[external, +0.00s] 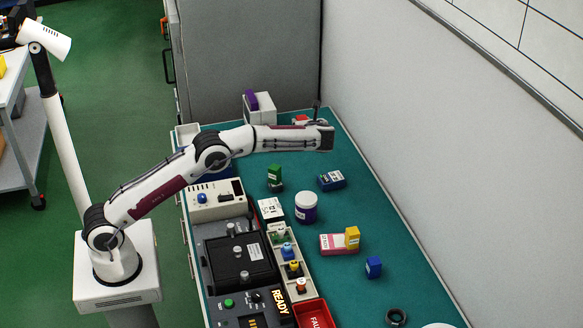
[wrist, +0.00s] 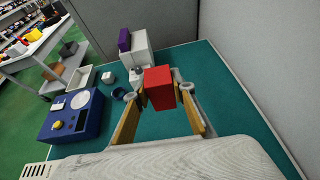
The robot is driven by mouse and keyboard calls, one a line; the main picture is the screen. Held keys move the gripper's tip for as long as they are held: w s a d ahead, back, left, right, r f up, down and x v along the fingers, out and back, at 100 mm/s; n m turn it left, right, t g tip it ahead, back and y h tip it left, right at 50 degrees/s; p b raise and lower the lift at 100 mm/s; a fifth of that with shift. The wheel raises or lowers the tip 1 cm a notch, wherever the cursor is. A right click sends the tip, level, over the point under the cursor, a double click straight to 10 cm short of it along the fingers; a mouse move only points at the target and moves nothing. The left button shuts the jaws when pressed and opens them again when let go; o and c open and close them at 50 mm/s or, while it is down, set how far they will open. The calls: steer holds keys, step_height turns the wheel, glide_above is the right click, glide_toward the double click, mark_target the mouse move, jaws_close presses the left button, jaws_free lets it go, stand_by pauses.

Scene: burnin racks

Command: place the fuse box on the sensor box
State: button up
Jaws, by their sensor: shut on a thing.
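My gripper (wrist: 162,92) is shut on a plain red box, which I take to be the fuse box (wrist: 159,88). It is held between the two yellowish fingers, above the green table. In the external view a bit of red (external: 301,119) shows behind the end of my arm; the fingers are mostly hidden there. I cannot tell which thing is the sensor box, as labels are too small to read. Small boxes on the table include a blue labelled one (external: 332,180), a pink one (external: 334,244) with a yellow one (external: 352,237) on it, and a blue one (external: 374,267).
A purple block (wrist: 124,40) rests on a white holder (wrist: 139,57) at the back. A blue device (wrist: 72,114) stands left. A green box (external: 274,172), a purple-and-white jar (external: 306,207) and a red bin (external: 314,314) stand on the table (external: 390,220). Walls bound the back and right.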

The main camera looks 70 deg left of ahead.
steer(key=w+d+r+m+t, duration=0.1)
steer(key=w+r+m+t, duration=0.1)
steer(key=t, duration=0.1)
steer(key=m+t+h, duration=0.4)
steer(key=m+t, duration=0.2)
glide_above(331, 178)
step_height(331, 178, down, 6)
steer(key=shift+a+f, duration=0.1)
steer(key=shift+f, duration=0.05)
steer(key=shift+f, duration=3.15)
steer(key=shift+f, duration=1.85)
steer(key=shift+f, duration=0.15)
